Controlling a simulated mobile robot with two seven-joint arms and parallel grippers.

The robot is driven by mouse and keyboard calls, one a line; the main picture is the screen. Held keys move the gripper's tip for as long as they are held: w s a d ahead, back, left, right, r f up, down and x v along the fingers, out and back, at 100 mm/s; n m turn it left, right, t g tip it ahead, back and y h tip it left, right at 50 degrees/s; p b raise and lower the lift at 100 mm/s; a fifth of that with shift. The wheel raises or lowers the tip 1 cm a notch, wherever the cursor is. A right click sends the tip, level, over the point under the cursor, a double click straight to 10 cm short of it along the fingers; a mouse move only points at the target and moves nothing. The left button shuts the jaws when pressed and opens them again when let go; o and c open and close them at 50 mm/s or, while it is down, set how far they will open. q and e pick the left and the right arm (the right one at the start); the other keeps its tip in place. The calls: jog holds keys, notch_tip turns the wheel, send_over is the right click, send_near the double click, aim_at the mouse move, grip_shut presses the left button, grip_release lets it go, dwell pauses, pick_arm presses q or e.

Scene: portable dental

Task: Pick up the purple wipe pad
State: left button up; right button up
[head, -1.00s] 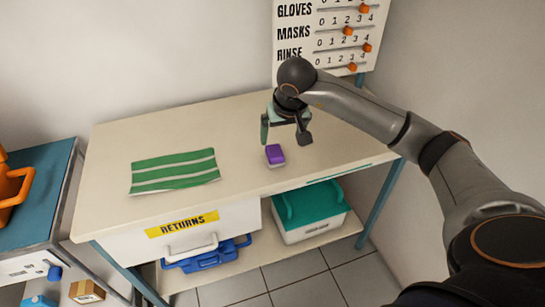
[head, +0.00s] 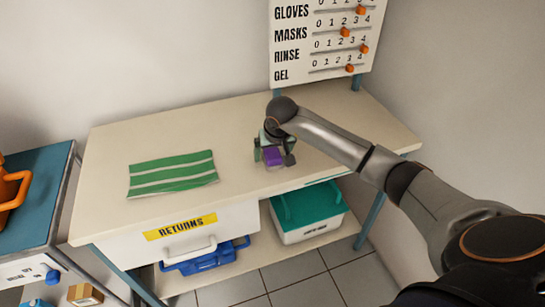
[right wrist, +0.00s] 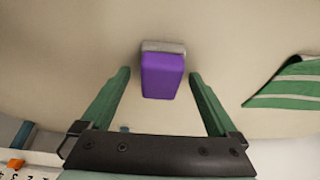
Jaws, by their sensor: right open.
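The purple wipe pad (head: 273,157) lies on the cream tabletop, a small block with a purple top and a pale grey layer along one side. My right gripper (head: 274,160) is directly over it, with a finger on each side. In the right wrist view the pad (right wrist: 162,76) sits between and just beyond the open green fingers (right wrist: 158,82), with a gap on both sides. Nothing is held. My left gripper is not in view.
A green-and-white striped cloth (head: 173,174) lies left on the table (head: 235,125). A board with orange sliders (head: 325,40) stands behind. A drawer labelled RETURNS (head: 205,228) and a teal-lidded box (head: 308,208) are below. The tabletop around the pad is clear.

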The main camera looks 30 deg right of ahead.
jog(key=c, duration=1.4)
jog(key=shift+r, duration=0.1)
jog(key=shift+c, duration=0.2)
